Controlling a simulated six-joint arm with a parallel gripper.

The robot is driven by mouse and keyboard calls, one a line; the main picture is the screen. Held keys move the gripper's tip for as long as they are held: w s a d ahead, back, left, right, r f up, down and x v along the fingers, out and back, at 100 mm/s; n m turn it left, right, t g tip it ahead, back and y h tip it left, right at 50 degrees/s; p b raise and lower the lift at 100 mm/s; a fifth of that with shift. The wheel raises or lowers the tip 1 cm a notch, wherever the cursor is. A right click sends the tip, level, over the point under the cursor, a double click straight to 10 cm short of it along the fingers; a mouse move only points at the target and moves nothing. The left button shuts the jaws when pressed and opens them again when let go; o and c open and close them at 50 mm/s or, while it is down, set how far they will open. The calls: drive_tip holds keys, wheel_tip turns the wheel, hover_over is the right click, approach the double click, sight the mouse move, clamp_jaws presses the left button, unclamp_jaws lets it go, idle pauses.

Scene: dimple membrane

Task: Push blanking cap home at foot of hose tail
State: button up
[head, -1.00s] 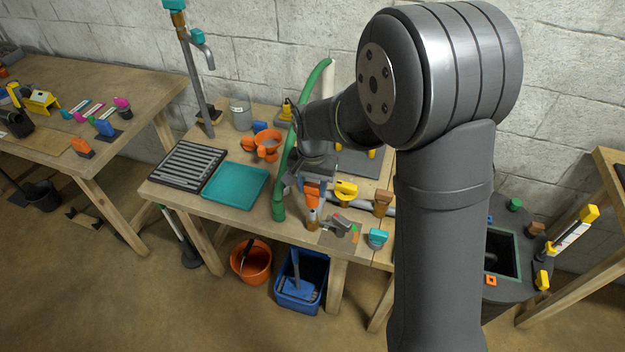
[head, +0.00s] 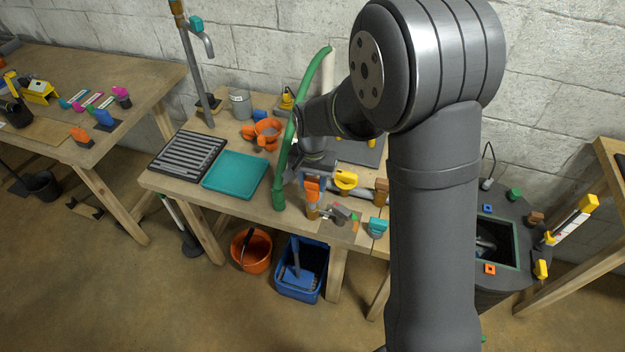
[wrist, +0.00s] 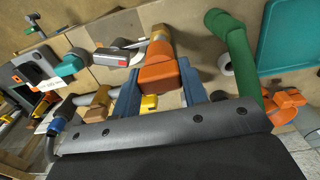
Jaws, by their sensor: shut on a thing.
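My gripper (wrist: 160,90) has its blue fingers closed on an orange block (wrist: 160,75); both also show at the front of the bench in the head view, the gripper (head: 312,184) above the bench edge. A brown, copper-like cylinder (wrist: 160,45) lies directly against the block's far end, and stands beneath it in the head view (head: 312,211). I cannot tell whether they are joined. A green hose (head: 285,160) runs down to a dark green foot (head: 278,201) left of the gripper; its lower part shows in the wrist view (wrist: 233,45). I cannot pick out the blanking cap for certain.
A teal tray (head: 235,176) and a slatted black tray (head: 187,158) lie to the left. A yellow fitting on a grey pipe (head: 345,181), a red-and-grey tool (head: 340,214) and a teal block (head: 377,227) crowd the right. An orange funnel (head: 266,132) stands behind.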

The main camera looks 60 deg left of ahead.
sight(313, 190)
drive_tip(key=shift+f, duration=2.4)
idle(0.7)
drive_tip(key=o, duration=1.2)
drive_tip(key=shift+r, duration=0.1)
wheel_tip(313, 190, up, 17)
drive_tip(key=shift+r, duration=0.1)
wheel_tip(313, 190, down, 18)
drive_tip(key=shift+r, duration=0.45)
drive_tip(key=shift+r, duration=0.15)
